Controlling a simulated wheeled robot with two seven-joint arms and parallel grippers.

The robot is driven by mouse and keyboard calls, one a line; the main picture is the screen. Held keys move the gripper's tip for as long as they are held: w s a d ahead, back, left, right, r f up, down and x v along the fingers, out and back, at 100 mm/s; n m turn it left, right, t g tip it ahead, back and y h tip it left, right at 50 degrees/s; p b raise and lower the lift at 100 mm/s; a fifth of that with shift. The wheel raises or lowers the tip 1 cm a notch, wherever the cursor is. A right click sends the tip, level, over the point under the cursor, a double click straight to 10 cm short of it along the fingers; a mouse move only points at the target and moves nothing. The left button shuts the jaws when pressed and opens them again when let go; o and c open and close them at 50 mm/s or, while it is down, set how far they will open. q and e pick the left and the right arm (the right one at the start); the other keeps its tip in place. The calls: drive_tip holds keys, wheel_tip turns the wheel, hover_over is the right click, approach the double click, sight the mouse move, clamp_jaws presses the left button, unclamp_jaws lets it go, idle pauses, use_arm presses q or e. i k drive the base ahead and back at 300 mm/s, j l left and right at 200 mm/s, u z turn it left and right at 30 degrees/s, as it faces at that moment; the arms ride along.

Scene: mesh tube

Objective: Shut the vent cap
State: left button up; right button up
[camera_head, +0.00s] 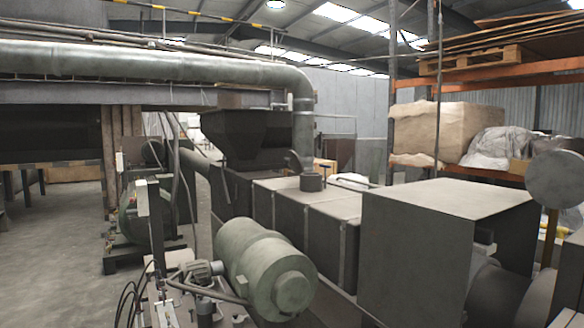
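A short grey cylindrical vent (312,183) stands on top of the long grey box-shaped machine in the middle of the view. A small dark round cap (294,161) stands tilted up at the vent's upper left edge, so the vent looks open. The cap is small here, and its hinge cannot be made out. Neither of my grippers shows in the head view.
A dark hopper (248,138) stands behind the vent. A large grey box housing (425,235) is at the right, near a round grey disc (556,178). A green motor (268,268) sits in front. Open concrete floor (50,240) lies at the left.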

sight(294, 161)
drive_tip(key=i+j+z, duration=0.45)
drive_tip(key=i+j, duration=0.55)
